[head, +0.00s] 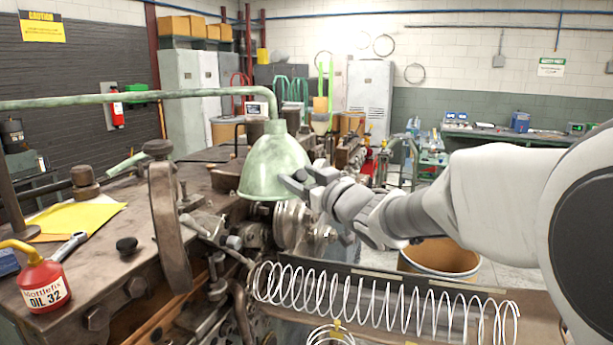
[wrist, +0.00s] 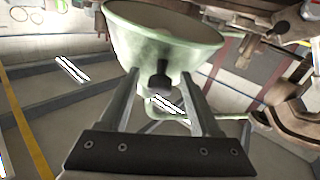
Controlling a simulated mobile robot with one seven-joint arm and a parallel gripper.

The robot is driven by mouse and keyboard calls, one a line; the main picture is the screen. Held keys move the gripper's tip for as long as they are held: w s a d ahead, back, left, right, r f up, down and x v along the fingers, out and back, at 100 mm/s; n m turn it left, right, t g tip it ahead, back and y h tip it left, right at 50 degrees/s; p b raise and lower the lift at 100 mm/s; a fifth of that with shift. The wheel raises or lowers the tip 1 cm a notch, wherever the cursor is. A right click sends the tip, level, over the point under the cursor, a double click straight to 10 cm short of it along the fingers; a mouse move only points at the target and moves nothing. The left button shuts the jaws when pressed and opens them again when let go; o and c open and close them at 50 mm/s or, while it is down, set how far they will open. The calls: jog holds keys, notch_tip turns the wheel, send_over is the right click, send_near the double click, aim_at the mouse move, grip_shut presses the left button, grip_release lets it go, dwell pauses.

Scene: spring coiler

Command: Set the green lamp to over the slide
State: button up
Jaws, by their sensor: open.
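The green lamp (head: 275,165) has a bell-shaped shade that hangs from a long green arm (head: 150,98) coming in from the left in the head view. It hangs above the coiler's machinery near the middle. My gripper (head: 302,182) is at the right side of the shade, close to its lower rim. In the wrist view the shade (wrist: 165,45) lies just beyond my open fingers (wrist: 168,85), with a dark knob (wrist: 159,78) on it between the fingertips. I cannot tell whether the fingers touch the shade. The slide is not clearly identifiable.
A long wire spring (head: 385,300) lies along the front right. A red oil can (head: 42,280), a wrench (head: 68,247) and yellow paper (head: 78,218) are on the bench at left. An upright metal lever (head: 168,215) stands left of the lamp. A bin (head: 440,257) is below my arm.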

grip_shut()
dwell(0.3)
dwell(1.1)
